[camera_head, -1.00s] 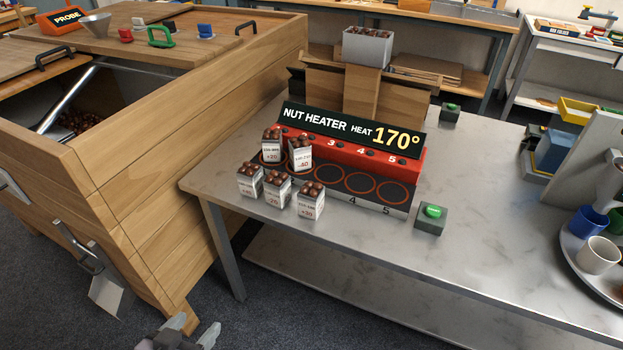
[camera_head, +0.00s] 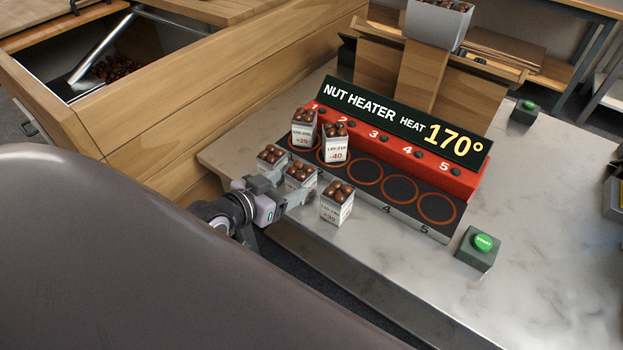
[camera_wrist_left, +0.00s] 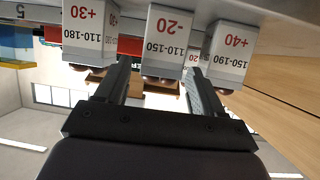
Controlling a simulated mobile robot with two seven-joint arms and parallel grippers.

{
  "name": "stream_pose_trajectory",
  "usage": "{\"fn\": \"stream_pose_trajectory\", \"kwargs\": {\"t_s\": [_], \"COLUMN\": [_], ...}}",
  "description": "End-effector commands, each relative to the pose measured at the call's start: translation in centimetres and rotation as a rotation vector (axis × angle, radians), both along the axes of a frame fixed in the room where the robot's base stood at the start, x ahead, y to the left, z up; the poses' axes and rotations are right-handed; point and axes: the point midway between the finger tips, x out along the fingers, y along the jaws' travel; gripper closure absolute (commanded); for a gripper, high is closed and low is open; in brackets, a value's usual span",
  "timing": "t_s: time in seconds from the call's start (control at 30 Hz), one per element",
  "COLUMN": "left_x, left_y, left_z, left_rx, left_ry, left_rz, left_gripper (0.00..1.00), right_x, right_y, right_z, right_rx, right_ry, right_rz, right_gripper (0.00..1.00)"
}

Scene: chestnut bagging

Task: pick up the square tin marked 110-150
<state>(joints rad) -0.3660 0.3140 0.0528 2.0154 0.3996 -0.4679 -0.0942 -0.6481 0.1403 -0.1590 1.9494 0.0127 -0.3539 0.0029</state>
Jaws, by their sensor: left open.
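The square white tin marked 110-150 and -20 (camera_wrist_left: 168,38) stands at the centre of the left wrist view, which is upside down. It is filled with chestnuts and also shows in the head view (camera_head: 298,182) at the front left table edge. My left gripper (camera_head: 287,192) is open in front of it. In the wrist view my fingers (camera_wrist_left: 160,72) point at the tin, one to each side; I cannot tell how far they reach along it. My right gripper is not in view.
Tin 150-190 (camera_wrist_left: 231,55) and tin 110-180 (camera_wrist_left: 90,35) stand close on either side. Two more filled tins, +20 (camera_head: 302,134) and -40 (camera_head: 335,148), sit on the nut heater (camera_head: 385,137). A green start button (camera_head: 482,243) stands right; the table around it is clear.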

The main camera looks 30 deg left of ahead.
Motion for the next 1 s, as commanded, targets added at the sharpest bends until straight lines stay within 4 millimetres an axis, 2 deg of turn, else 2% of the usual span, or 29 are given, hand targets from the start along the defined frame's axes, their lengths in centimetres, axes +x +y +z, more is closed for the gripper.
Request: {"fn": "stream_pose_trajectory", "kwargs": {"t_s": [0.53,0.87,0.97,1.0], "left_x": [5.2,5.7,5.7,5.7], "left_y": [-0.4,-0.5,-0.5,-0.4], "left_z": [-2.4,-2.7,-2.7,-2.7], "left_rx": [-0.001,0.0,0.0,0.0], "left_ry": [-0.001,0.0,0.0,0.0], "left_rz": [0.0,0.0,0.0,0.0], "left_gripper": [0.32,0.32,0.61,0.74], "right_x": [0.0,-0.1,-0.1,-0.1], "right_y": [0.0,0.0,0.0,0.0], "right_z": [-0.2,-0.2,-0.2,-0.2], "right_rx": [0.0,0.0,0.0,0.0], "right_ry": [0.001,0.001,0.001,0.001], "right_rz": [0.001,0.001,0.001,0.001], "right_gripper": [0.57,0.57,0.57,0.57]}}
